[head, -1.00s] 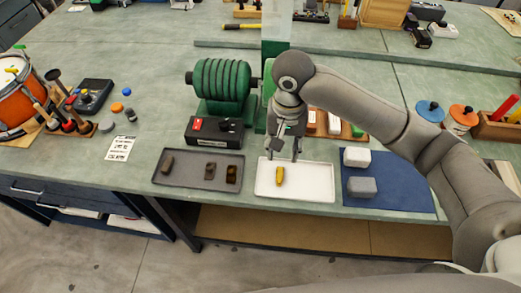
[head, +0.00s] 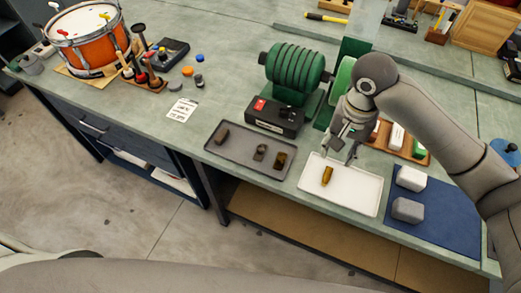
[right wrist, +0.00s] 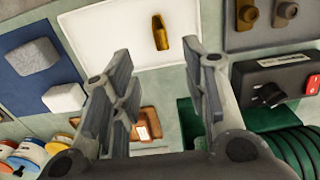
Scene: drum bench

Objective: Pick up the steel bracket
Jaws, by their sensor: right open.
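A dark grey tray (head: 224,153) on the bench holds a dark part (head: 222,135) at its left, a greyish part (head: 260,152) in the middle and a brown part (head: 280,160) at its right. I cannot tell for sure which is the steel bracket. A white tray (head: 352,197) beside it holds one brass-coloured part (head: 327,176). My right gripper (head: 340,156) is open and empty above the white tray's back edge. In the right wrist view its spread fingers (right wrist: 163,65) frame the white tray, with the brass-coloured part (right wrist: 160,33) beyond them. My left gripper is not in view.
A green ribbed grinder-like machine (head: 294,75) and black switch box (head: 275,117) stand behind the trays. A blue mat (head: 440,220) with two blocks lies right of the white tray. An orange drum (head: 85,38) stands far left. The bench's front edge is close to the trays.

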